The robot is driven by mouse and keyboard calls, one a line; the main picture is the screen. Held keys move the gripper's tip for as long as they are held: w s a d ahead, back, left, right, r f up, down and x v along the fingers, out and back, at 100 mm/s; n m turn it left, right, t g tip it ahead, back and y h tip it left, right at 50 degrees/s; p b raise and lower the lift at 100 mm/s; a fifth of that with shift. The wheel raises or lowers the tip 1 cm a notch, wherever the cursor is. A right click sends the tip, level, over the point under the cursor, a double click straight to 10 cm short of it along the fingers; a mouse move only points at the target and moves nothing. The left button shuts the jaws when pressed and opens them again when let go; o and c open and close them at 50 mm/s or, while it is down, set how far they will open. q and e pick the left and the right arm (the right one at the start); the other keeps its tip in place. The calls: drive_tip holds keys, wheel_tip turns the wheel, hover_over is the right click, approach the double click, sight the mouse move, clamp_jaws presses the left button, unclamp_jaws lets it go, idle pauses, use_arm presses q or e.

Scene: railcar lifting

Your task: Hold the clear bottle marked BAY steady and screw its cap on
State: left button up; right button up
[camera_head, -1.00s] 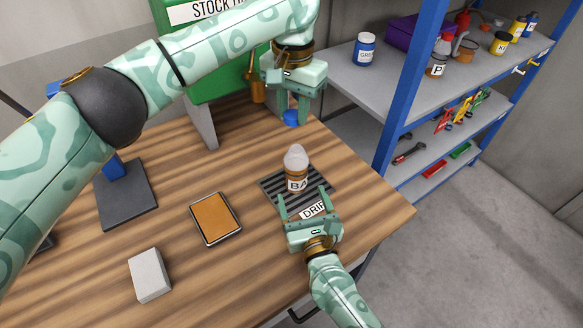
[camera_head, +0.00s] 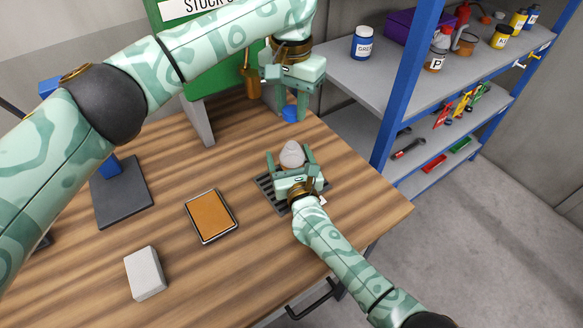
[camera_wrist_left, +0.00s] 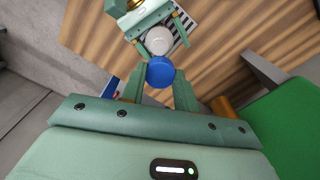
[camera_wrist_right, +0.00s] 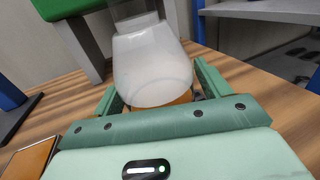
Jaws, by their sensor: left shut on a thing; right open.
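The clear bottle (camera_head: 291,155) with brown contents stands upright on the slatted drip tray (camera_head: 265,187); its label is hidden now. Its pale upper part fills the middle of the right wrist view (camera_wrist_right: 152,70). My right gripper (camera_head: 291,160) is open, with its fingers on either side of the bottle. My left gripper (camera_head: 291,108) is shut on the blue cap (camera_head: 290,114), above the table and behind the bottle in the head view. The cap also shows between the left fingers in the left wrist view (camera_wrist_left: 160,72). The bottle's mouth is uncapped.
An orange pad in a dark frame (camera_head: 211,216) and a grey block (camera_head: 145,273) lie on the table to the left. A green board (camera_head: 215,80) stands at the back. A blue-posted shelf (camera_head: 407,85) with jars is at the right.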

use_arm(q)
drive_tip(key=shift+d, duration=0.1)
use_arm(e)
drive_tip(key=shift+w, duration=0.15)
drive_tip(key=c, duration=1.5)
use_arm(q)
hover_over(292, 141)
drive_tip(key=shift+f, duration=2.5)
drive_tip(key=shift+f, duration=0.9)
drive_tip(key=shift+f, duration=0.55)
